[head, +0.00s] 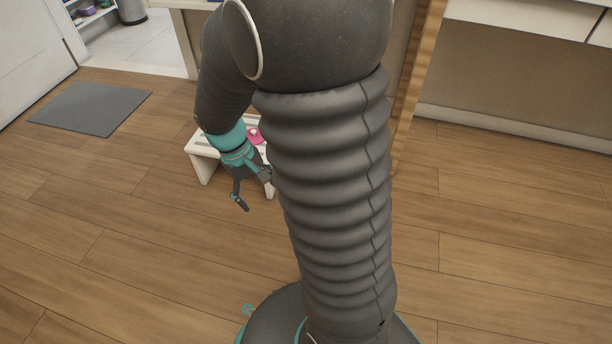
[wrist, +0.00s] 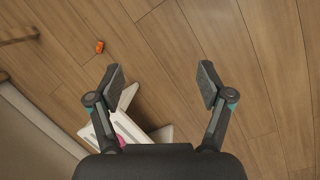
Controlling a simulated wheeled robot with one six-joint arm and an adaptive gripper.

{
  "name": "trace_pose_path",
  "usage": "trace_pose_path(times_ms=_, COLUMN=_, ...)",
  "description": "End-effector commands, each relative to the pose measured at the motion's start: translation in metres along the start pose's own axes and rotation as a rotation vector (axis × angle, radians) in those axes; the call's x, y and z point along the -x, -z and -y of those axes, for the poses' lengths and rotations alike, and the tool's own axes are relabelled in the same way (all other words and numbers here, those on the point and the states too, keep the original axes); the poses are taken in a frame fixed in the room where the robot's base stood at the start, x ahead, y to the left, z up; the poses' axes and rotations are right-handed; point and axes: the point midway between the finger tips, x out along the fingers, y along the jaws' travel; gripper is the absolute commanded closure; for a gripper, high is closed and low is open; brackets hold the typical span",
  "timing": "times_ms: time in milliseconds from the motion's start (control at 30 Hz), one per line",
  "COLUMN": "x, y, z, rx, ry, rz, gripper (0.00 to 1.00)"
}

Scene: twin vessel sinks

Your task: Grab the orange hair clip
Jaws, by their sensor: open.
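A small orange object (wrist: 99,47), which looks like the orange hair clip, lies on the wooden floor in the upper left of the wrist view. It is too small there to make out its shape. I cannot see it in the head view. My gripper (wrist: 162,84) is open and empty, its two fingers spread apart above the floor. The orange object is ahead of the fingertips and to the left, not between them. In the head view my gripper (head: 254,190) hangs in front of a low white stool, pointing down.
The low white stool (head: 205,166) carries a pink item (head: 255,136) and stands close to my gripper; it also shows in the wrist view (wrist: 131,128). A grey mat (head: 90,108) lies at left. A wooden post (head: 417,85) stands right of the stool. Much floor is clear.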

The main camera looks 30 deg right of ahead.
Motion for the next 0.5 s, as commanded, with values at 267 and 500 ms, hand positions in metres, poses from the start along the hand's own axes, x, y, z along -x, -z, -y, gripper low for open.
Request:
trace_pose_path(times_ms=267, x=-0.069, y=0.041, z=-0.018, rx=0.125, ry=-0.073, rz=0.198, gripper=0.21)
trace_pose_path(times_ms=500, x=-0.138, y=0.07, z=-0.036, rx=0.26, ry=-0.143, rz=0.358, gripper=0.21)
